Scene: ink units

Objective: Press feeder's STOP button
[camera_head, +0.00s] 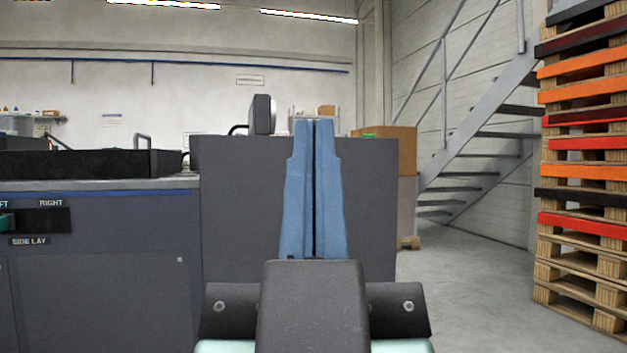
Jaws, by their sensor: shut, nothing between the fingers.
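My gripper (313,122) is in the middle of the view, its two blue fingers shut together and pointing up and away from me. Nothing is held between them. In the picture it overlaps a plain dark grey machine panel (240,210); I cannot tell how far apart they are. To its left is a machine body (100,260) with a control labelled RIGHT and SIDE LAY (45,221). No button marked STOP can be made out, and the fingers hide part of the grey panel.
A stack of orange, black and red pallets (582,180) stands at the right. A metal staircase (480,150) rises behind. A cardboard box (395,150) shows behind the grey panel. The floor (460,290) between panel and pallets is clear.

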